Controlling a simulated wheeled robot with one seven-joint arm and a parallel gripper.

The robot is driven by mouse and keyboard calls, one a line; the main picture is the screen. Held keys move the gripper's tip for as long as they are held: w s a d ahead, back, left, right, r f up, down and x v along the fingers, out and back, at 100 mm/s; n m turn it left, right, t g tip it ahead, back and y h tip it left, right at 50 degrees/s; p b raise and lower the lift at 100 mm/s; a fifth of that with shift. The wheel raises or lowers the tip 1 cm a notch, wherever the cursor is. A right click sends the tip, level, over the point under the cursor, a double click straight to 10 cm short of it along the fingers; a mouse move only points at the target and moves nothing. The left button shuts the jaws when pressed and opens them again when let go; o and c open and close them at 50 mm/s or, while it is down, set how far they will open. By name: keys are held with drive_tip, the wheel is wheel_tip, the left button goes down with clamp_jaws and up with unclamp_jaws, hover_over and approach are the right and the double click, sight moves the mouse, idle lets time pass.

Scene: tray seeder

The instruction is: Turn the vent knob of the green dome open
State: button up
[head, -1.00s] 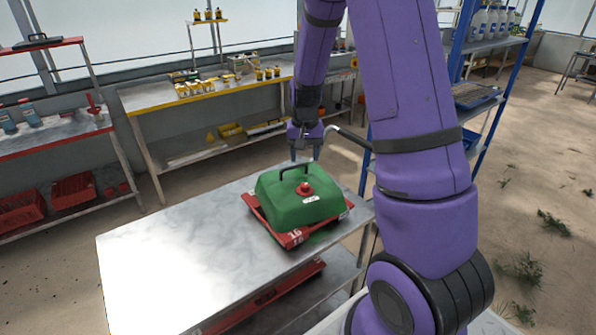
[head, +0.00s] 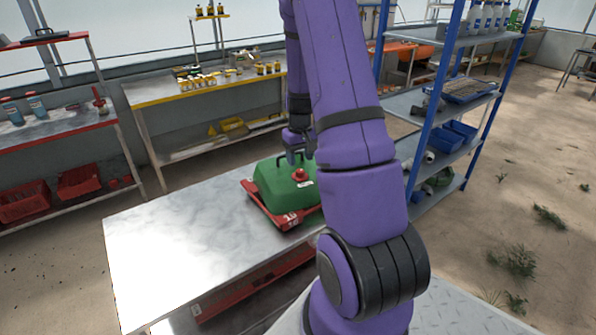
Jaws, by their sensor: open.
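The green dome (head: 272,184) sits on a red tray (head: 262,207) marked 16, at the right part of the metal table. Its red vent knob (head: 299,174) shows on top, right of a dark handle (head: 282,158). A white label (head: 305,184) is below the knob; its print is too small to read. My gripper (head: 300,158) is open, fingers pointing down, and appears above or just behind the dome near the handle and knob. I cannot tell whether it touches anything. My purple arm hides the dome's right end.
The metal table (head: 165,245) is clear left of the dome, with a red tray (head: 250,285) on its lower shelf. A blue shelf rack (head: 428,150) stands close on the right. A yellow-edged bench (head: 200,100) with small bottles stands behind; a red-edged shelf (head: 60,130) is at left.

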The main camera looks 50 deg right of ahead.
sight(300, 171)
drive_tip(key=shift+f, duration=2.7)
drive_tip(key=shift+c, duration=0.2)
